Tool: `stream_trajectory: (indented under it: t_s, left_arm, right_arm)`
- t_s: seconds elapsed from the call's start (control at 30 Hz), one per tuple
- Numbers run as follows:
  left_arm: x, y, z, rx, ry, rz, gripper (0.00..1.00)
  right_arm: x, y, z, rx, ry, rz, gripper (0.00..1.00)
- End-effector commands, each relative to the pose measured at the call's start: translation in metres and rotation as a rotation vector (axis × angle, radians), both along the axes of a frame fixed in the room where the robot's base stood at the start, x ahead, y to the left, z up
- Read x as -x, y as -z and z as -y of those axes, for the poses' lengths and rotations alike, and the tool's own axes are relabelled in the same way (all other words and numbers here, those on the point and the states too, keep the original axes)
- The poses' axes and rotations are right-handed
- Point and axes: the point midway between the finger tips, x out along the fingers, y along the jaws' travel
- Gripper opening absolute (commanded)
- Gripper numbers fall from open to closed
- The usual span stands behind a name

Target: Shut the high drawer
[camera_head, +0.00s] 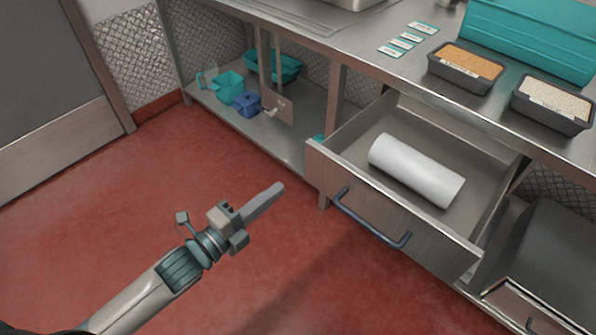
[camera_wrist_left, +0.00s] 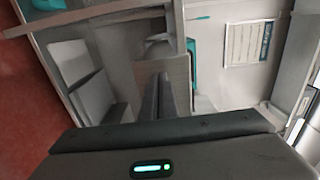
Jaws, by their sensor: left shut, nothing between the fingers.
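The high drawer (camera_head: 370,212) under the steel counter is pulled open in the head view. Its front has a dark blue-grey bar handle (camera_head: 371,222), and a white roll (camera_head: 416,170) lies inside it. My left gripper (camera_head: 277,188) is shut and empty. It is above the red floor, left of the drawer front and apart from it in the picture. In the left wrist view the shut fingers (camera_wrist_left: 163,92) point forward, with a wood-grain panel behind them. My right gripper is not in view.
The steel counter (camera_head: 345,45) bears a tray of orange grains (camera_head: 466,66), a tray of pale grains (camera_head: 552,104) and a teal container (camera_head: 535,35). Teal and blue bins (camera_head: 247,102) sit on the lower shelf. A lower drawer (camera_head: 525,308) shows at bottom right. Red floor (camera_head: 150,190) is clear at left.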

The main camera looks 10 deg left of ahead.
Motion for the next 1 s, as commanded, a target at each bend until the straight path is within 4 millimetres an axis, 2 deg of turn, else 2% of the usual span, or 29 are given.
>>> stream_trajectory:
  t_s: [0.3, 0.5, 0.7, 1.0]
  left_arm:
    - [-0.043, -0.002, 0.029, 0.003, 0.0, 0.001, 0.0]
    - [-0.062, 0.0, 0.042, 0.002, 0.0, 0.0, 0.0]
    - [-0.069, 0.0, 0.047, 0.0, 0.001, -0.001, 0.0]
    - [-0.069, 0.0, 0.048, 0.0, 0.001, -0.001, 0.0]
  right_arm:
    - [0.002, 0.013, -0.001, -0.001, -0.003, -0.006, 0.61]
    - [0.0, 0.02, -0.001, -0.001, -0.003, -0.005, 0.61]
    - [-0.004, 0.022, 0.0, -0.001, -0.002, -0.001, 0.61]
    - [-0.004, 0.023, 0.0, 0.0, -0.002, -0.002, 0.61]
